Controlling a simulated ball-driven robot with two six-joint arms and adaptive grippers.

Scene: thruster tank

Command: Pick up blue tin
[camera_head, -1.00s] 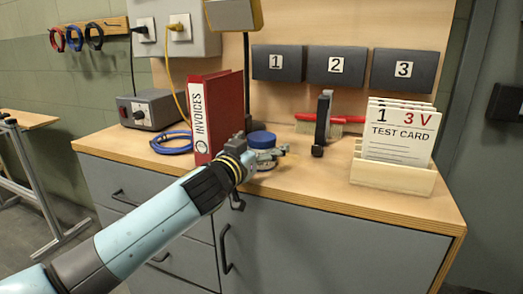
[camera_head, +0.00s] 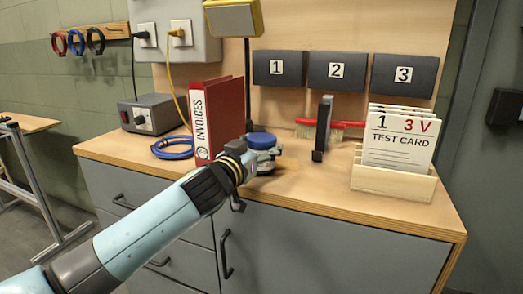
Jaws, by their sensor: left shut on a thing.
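The blue tin (camera_head: 261,141) is at the middle of the wooden bench top, just right of the red binder. Its round blue lid shows above my left gripper (camera_head: 270,158). My left gripper reaches in from the lower left and is shut on the tin. The fingers and wrist hide much of the tin's lower side. I cannot tell for sure whether its bottom is clear of the bench. My right gripper is not in view.
The red "INVOICES" binder (camera_head: 217,112) stands close behind my gripper. A blue cable coil (camera_head: 173,148) lies left. The front middle bench is clear.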

